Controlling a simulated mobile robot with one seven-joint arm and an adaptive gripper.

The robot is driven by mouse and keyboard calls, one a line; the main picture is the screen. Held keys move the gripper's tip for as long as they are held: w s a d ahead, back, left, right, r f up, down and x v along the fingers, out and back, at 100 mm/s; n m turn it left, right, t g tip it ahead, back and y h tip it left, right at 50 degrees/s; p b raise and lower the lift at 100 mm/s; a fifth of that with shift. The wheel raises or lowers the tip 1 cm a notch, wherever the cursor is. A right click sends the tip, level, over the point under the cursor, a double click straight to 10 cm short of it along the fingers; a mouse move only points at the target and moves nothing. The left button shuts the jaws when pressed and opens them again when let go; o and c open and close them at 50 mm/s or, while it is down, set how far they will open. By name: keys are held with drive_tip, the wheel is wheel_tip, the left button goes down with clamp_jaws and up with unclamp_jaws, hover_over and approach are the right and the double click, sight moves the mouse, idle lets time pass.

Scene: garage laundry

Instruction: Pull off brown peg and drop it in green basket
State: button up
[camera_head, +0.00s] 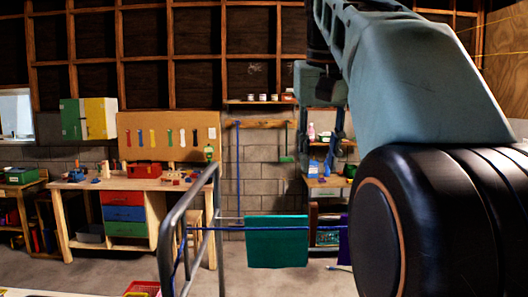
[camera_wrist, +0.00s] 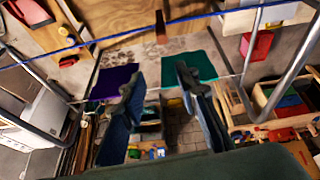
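A brown peg (camera_wrist: 161,27) sits on the blue line (camera_wrist: 205,15) near the top middle of the wrist view. My gripper (camera_wrist: 158,82) has its two dark fingers spread apart with nothing between them. In the wrist picture the peg lies above the fingertips, apart from them. The peg cannot be made out in the head view, where my arm covers much of the right side. I cannot clearly identify a green basket in either view.
A teal cloth (camera_head: 276,241) hangs on the metal drying rack (camera_head: 170,238), with a purple cloth (camera_wrist: 113,82) beside it. A red basket (camera_head: 142,288) is on the floor.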

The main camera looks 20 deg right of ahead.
sight(314, 204)
drive_tip(key=shift+g+y, duration=0.5)
drive_tip(key=shift+s+a+f+b+x, duration=0.1)
drive_tip(key=shift+s+a+b+x, duration=0.25)
drive_tip(key=shift+x, duration=1.4)
drive_tip(key=shift+s+f+b+x, duration=0.1)
drive_tip(key=shift+s+b+x, duration=0.35)
drive_tip(key=shift+x, duration=1.3)
drive_tip(key=shift+s+a+f+b+x, duration=0.15)
drive_tip(key=shift+b+x, duration=0.45)
drive_tip(key=shift+x, duration=1.15)
clamp_jaws()
drive_tip(key=shift+r+p, duration=1.2)
drive_tip(key=shift+r, duration=1.85)
drive_tip(key=shift+f, duration=0.1)
